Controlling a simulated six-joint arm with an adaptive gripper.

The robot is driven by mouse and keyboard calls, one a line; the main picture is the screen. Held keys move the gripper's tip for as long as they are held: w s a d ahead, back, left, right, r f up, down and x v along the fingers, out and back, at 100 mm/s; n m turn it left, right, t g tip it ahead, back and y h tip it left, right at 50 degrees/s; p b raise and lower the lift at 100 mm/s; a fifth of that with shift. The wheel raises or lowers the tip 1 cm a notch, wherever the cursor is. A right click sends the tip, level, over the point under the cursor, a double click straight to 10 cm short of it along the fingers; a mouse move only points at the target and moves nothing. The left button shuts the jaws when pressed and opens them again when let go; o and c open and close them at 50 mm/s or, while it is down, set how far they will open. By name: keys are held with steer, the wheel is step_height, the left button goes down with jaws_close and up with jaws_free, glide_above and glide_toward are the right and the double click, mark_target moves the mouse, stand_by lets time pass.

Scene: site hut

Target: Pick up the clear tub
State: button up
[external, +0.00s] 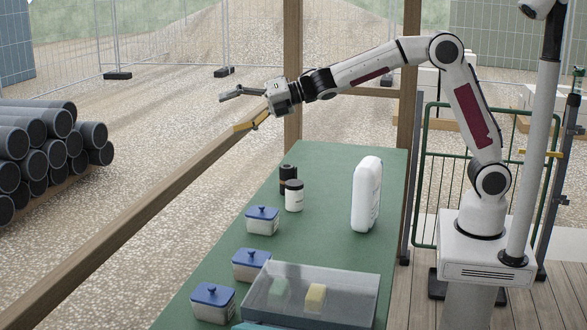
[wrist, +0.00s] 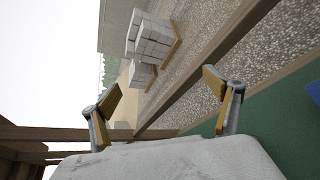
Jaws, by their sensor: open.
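Several clear tubs with blue knobbed lids stand upright in a row on the left side of the green table: a far one (external: 262,222), a middle one (external: 251,266) and a near one (external: 212,304). A larger see-through box (external: 350,297) lies at the table's near end, with a yellow block and a greenish block showing through it. My gripper (external: 229,113) is open and empty, high above and beyond the table's far left side, well apart from the tubs. In the wrist view, the open fingers (wrist: 162,85) have nothing between them.
A white bottle (external: 366,195) stands at the table's right side. A white jar (external: 294,196) and a dark jar (external: 288,178) stand near the far left. A wooden rail (external: 130,225) runs along the left, near a wooden post (external: 292,70). The table's middle (external: 325,222) is clear.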

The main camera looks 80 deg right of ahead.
steer(key=w+a+f+n+g+y, duration=0.2)
steer(key=w+a+f+n+y, duration=0.15)
steer(key=a+f+n, duration=0.45)
steer(key=n+g+y, duration=0.5)
steer(key=n+g, duration=0.6)
steer(key=n, duration=0.6)
glide_toward(216, 291)
steer(key=x, duration=0.3)
steer(key=shift+a+f, duration=0.1)
steer(key=shift+a, duration=0.05)
steer(key=shift+x, duration=1.25)
steer(key=shift+w, duration=0.1)
steer(key=shift+a, duration=0.2)
